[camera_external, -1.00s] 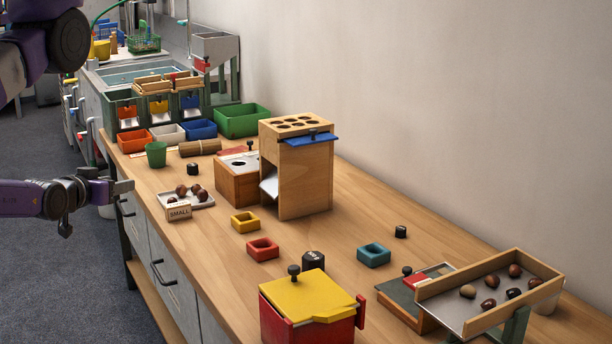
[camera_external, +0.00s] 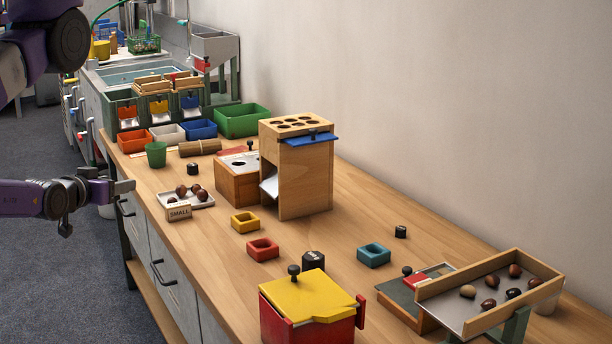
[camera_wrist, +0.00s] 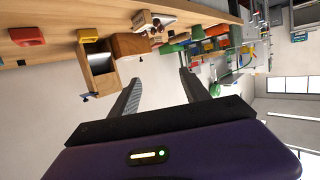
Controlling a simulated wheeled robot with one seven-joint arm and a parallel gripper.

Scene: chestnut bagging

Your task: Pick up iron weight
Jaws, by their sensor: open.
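Several black iron weights stand on the wooden bench in the external view. The largest weight (camera_external: 313,261) is behind the red box with the yellow lid. A smaller weight (camera_external: 400,232) is at the right, beyond the teal tray. Another small weight (camera_external: 193,169) is near the chestnut plate. My gripper (camera_external: 128,187) is at the left, by the bench's front edge and apart from all the weights. In the wrist view my gripper (camera_wrist: 160,88) has its two fingers spread with nothing between them. I cannot make out a weight clearly there.
A tall wooden box (camera_external: 305,180) stands mid-bench. The red box (camera_external: 290,325) is at the front. A raised tray (camera_external: 440,312) of chestnuts is at the right. The chestnut plate (camera_external: 207,204) is near my gripper.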

